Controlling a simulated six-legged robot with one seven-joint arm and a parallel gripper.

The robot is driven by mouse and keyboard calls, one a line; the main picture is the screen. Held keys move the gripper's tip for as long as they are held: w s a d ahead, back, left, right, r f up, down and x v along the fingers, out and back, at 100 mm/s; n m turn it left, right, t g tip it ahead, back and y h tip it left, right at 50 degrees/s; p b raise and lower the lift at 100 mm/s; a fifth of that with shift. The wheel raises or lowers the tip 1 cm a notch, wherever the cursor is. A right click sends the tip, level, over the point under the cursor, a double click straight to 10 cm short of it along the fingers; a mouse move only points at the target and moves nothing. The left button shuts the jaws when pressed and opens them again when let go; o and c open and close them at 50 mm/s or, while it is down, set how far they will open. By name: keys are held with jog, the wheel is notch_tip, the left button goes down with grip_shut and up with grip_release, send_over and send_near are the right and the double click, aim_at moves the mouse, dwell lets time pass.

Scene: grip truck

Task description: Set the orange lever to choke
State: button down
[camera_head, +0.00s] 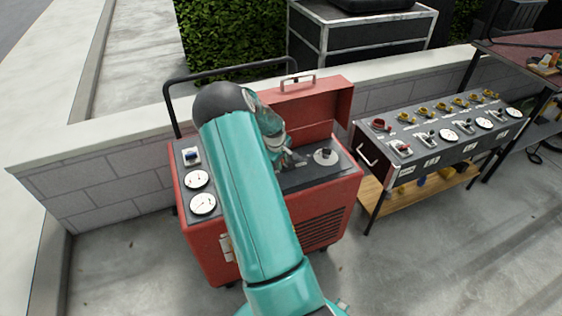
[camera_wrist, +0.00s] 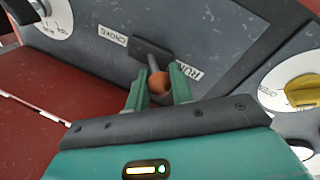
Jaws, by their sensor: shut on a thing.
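The orange lever (camera_wrist: 159,83) shows in the wrist view as a round orange knob on a grey rod. The rod rises from a dark slot plate (camera_wrist: 148,50) on the grey panel. A CHOKE label (camera_wrist: 113,36) lies at the plate's left end and a RUN label (camera_wrist: 203,72) near its right end. The rod stands between the two labels; its exact position in the slot is hard to tell. My gripper (camera_wrist: 159,86) is shut on the knob, one green finger on each side. In the head view my gripper (camera_head: 284,158) is over the red machine (camera_head: 212,245), partly hidden by my arm.
White gauges (camera_head: 203,204) sit at the machine's left. Its raised red lid (camera_head: 315,105) stands behind my gripper. A yellow knob (camera_wrist: 303,91) is right of the lever in the wrist view. A bench of switches (camera_head: 430,165) stands to the right.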

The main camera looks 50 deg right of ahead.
aim_at(286, 165)
jog(key=shift+d+r, duration=0.1)
jog(key=shift+d, duration=0.1)
jog(key=shift+s+d+r+t+y, duration=0.1)
jog(key=shift+s+d+t+y, duration=0.15)
jog(key=shift+y, duration=0.25)
jog(key=shift+s+d+r+t+y, duration=0.1)
jog(key=shift+s+d+t+y, duration=0.1)
jog(key=shift+t+y, duration=0.25)
jog(key=t+y, duration=0.1)
jog(key=d+y, duration=0.1)
jog(key=y, duration=0.1)
jog(key=shift+s+d+r+m+t, duration=0.1)
jog(key=shift+s+d+m+t, duration=0.2)
jog(key=shift+s+t, duration=0.1)
jog(key=shift+s+d+t+y, duration=0.25)
jog(key=shift+d+t+y, duration=0.15)
jog(key=shift+y, duration=0.55)
jog(key=shift+s+d+f+t+y, duration=0.3)
jog(key=shift+t+y, duration=0.25)
jog(key=shift+y, duration=0.3)
jog(key=shift+s+d+f+t+y, duration=0.15)
jog(key=shift+d+t+y, duration=0.2)
jog(key=shift+t+y, duration=0.35)
jog(key=shift+y, duration=0.25)
jog(key=c, duration=1.3)
grip_release()
jog(key=shift+w, duration=0.1)
jog(key=shift+o, duration=0.2)
